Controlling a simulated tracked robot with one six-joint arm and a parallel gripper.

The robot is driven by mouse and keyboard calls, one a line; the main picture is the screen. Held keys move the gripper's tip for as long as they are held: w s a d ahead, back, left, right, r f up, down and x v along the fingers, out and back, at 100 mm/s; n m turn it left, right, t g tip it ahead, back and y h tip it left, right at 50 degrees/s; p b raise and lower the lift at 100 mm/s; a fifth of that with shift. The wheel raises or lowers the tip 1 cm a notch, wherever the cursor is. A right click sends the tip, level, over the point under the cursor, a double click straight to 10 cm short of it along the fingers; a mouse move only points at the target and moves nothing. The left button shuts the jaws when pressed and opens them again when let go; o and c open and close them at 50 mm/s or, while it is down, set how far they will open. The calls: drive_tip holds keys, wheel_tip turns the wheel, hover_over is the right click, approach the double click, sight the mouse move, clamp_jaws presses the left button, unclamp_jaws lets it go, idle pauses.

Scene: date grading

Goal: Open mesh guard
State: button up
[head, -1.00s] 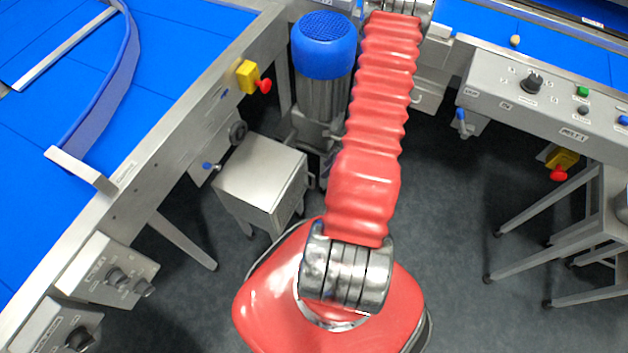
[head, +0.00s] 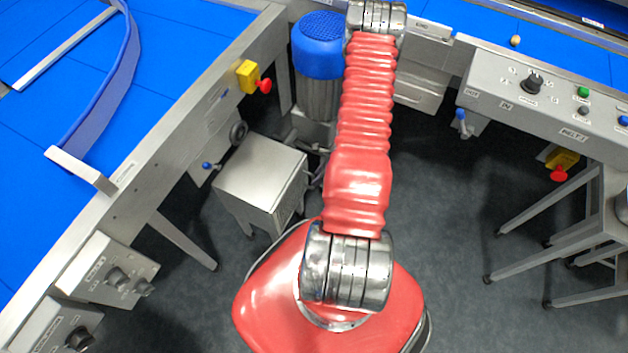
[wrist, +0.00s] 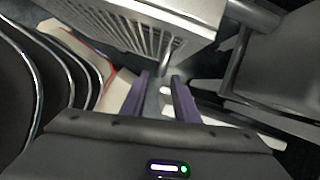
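In the wrist view, a pale metal guard with a slatted or mesh face (wrist: 120,27) fills the upper middle. A short grey metal peg, perhaps its handle (wrist: 166,62), sticks down from its lower edge. My gripper (wrist: 160,80) has two purple fingers standing apart, with a gap between them. The peg's lower end is in line with this gap, close to the fingertips. I cannot tell whether it reaches between them.
In the head view, blue conveyor belts run at left (head: 60,120) and upper right (head: 560,50). A blue-capped motor (head: 318,45) and a grey metal box (head: 262,172) stand beside my arm. A control panel (head: 545,100) is at right. Dark floor (head: 430,200) is open right of the arm.

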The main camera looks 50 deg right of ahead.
drive_tip(key=shift+x, duration=2.75)
drive_tip(key=shift+c, duration=0.5)
clamp_jaws()
drive_tip(key=shift+d, duration=0.25)
